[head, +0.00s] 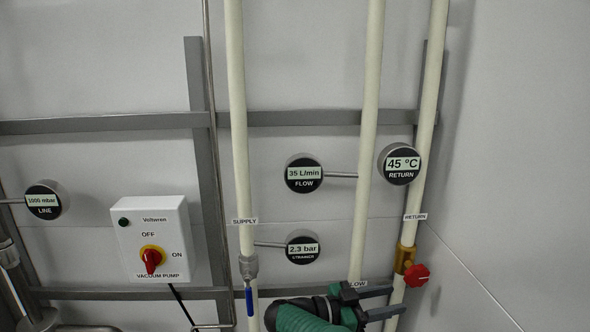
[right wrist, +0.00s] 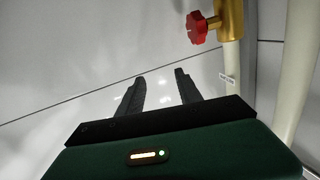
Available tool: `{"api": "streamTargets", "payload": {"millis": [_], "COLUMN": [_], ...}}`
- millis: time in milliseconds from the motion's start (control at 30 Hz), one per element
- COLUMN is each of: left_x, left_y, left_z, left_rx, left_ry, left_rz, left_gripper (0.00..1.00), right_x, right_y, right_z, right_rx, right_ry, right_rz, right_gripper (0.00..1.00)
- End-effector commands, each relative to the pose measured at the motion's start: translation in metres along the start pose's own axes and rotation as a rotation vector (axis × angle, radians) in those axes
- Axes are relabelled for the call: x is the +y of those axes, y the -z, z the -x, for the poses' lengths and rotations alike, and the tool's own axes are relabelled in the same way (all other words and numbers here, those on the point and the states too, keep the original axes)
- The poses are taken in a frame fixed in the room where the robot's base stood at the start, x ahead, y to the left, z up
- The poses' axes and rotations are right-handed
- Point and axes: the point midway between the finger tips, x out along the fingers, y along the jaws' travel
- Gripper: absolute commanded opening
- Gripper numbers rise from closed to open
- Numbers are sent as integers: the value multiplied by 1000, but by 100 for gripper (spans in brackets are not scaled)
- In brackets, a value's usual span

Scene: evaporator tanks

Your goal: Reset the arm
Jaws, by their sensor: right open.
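My right gripper (head: 376,302) shows at the bottom of the head view, with its green arm below and left of it. Its two dark fingers are apart and point right, toward the return pipe. In the right wrist view the same gripper (right wrist: 160,88) has its fingers spread with nothing between them. A red valve knob (head: 416,275) on a brass fitting (head: 404,257) sits on the return pipe, above and right of the fingertips and apart from them. The knob also shows in the right wrist view (right wrist: 198,28). My left gripper is not in view.
Cream supply (head: 239,130), flow (head: 368,120) and return (head: 431,90) pipes run down the wall. A blue-handled valve (head: 249,300) is on the supply pipe. A vacuum pump switch box (head: 150,240) and round gauges hang nearby. The right wall is bare.

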Motion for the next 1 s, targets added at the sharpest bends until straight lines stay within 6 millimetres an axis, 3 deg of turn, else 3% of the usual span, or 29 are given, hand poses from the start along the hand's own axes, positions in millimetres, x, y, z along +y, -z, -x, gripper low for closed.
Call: {"api": "streamTargets", "payload": {"millis": [200,367,467,567,667,800,900,1000], "left_x": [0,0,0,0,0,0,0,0], "left_y": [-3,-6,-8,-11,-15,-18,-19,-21], "left_z": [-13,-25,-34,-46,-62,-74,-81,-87], "left_rx": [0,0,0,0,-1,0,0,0], "left_ry": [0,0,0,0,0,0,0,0], "left_rz": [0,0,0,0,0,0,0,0], "left_gripper": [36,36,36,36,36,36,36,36], "right_x": [-39,-72,-86,-86,-47,50,130,200], "right_y": [7,6,-6,-38,-102,-182,-225,-252], "right_z": [-19,-21,-14,4,30,54,60,61], "right_rx": [15,-10,-64,-179,-391,-688,-869,-1009], "right_ry": [252,517,711,932,1136,1228,1206,1151], "right_rz": [-68,-85,-61,23,203,477,658,810], "right_gripper": [42,42,42,42,42,42,42,42]}}
